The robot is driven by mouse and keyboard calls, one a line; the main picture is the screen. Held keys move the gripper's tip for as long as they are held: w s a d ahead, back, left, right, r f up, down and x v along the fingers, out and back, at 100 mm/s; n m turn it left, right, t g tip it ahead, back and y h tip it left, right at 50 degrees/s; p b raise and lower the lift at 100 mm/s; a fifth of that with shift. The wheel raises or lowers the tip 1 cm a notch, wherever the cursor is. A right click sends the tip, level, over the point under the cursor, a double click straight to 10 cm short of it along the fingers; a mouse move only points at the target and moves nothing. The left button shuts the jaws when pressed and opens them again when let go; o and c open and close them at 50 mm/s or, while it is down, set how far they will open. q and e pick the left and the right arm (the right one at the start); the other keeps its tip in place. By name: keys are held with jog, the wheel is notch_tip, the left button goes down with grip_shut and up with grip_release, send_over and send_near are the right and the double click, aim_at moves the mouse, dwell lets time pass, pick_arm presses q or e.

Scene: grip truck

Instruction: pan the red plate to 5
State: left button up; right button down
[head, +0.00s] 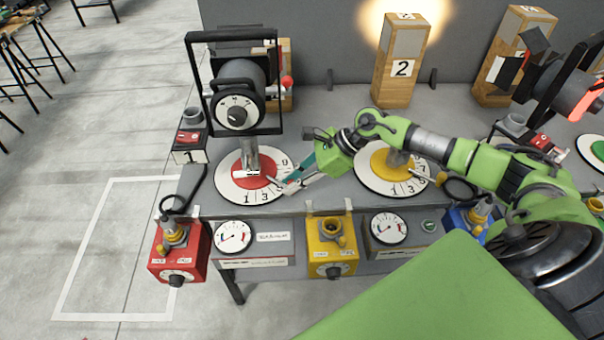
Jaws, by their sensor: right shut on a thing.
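The red plate (248,183) is a red disc inside a white numbered ring on the bench, at left of centre. A post rises from it to a black-framed lamp (237,85). The numbers 1 and 3 show at the ring's front edge; the number 5 I cannot make out clearly. My right gripper (290,184) reaches in from the right, low over the ring's right front edge. It is shut on the plate's handle, which its fingers mostly hide. My left gripper is not in view.
A yellow plate (376,165) with its own handle is just right, under my right arm. Red (190,262), yellow (319,258) and blue boxes hang along the bench front, with gauges between. Wooden blocks (398,75) stand behind. Floor at left is open.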

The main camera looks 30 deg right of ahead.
dwell(0.3)
jog(key=c, duration=2)
grip_release()
jog(key=shift+o, duration=0.5)
jog(key=v, duration=1.2)
jog(key=shift+s+f, duration=0.1)
jog(key=shift+s, duration=0.05)
